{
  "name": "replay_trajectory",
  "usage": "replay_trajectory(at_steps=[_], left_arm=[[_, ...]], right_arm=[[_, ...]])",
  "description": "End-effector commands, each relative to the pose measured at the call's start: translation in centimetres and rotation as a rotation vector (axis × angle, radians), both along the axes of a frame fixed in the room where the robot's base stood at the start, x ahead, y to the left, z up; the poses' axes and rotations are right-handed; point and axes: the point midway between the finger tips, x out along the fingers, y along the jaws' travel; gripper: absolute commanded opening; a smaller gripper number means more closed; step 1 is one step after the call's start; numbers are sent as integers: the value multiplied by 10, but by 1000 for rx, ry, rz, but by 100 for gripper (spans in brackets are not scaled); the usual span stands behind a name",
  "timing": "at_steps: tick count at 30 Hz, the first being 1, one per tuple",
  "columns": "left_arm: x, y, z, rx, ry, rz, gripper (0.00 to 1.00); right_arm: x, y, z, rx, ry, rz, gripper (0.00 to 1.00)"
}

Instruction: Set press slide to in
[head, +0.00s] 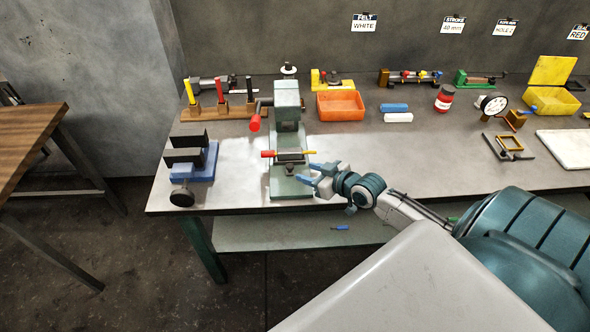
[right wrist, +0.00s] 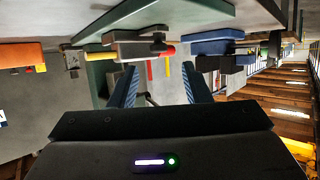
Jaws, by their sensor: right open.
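The grey-green press (head: 287,104) stands near the front edge of the bench. Its slide (head: 290,158) is a dark block low on the press, with a red handle (head: 267,154) on the left and a yellow end (head: 309,152) on the right. My right gripper (head: 314,174), with blue fingers, is open and empty just right of the press, below the yellow end. In the right wrist view, which looks upside down, the slide's red end (right wrist: 164,50) lies beyond the open fingers (right wrist: 160,76). I cannot tell how far in the slide sits. My left gripper is out of view.
A blue vise (head: 190,165) stands left of the press, with a rack of colored-handled tools (head: 217,112) behind it. An orange tray (head: 341,106) and blue and white bars (head: 397,112) lie behind to the right. The bench front (head: 400,170) right of my gripper is clear.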

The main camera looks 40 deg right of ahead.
Motion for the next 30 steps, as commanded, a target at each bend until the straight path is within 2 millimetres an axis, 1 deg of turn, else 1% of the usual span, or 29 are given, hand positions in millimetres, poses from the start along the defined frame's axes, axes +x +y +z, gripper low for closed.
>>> replay_trajectory(at_steps=[1,3,10,15,23,24,26,27,29,30], left_arm=[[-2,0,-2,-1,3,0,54],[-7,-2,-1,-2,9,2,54],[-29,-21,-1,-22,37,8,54],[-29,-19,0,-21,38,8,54],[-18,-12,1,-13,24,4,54],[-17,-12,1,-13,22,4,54],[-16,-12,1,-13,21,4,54],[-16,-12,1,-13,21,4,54],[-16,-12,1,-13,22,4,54],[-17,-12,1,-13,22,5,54]], right_arm=[[10,3,-3,7,-3,-1,43],[21,5,-6,6,-3,-2,43],[48,12,-18,3,-2,-1,43],[57,14,-23,2,-1,1,43],[58,14,-24,0,0,2,43],[58,14,-24,0,0,2,40],[58,14,-24,-1,0,1,28],[58,14,-24,-1,0,1,20],[57,14,-24,0,-1,1,8],[57,14,-24,-1,0,1,0]])
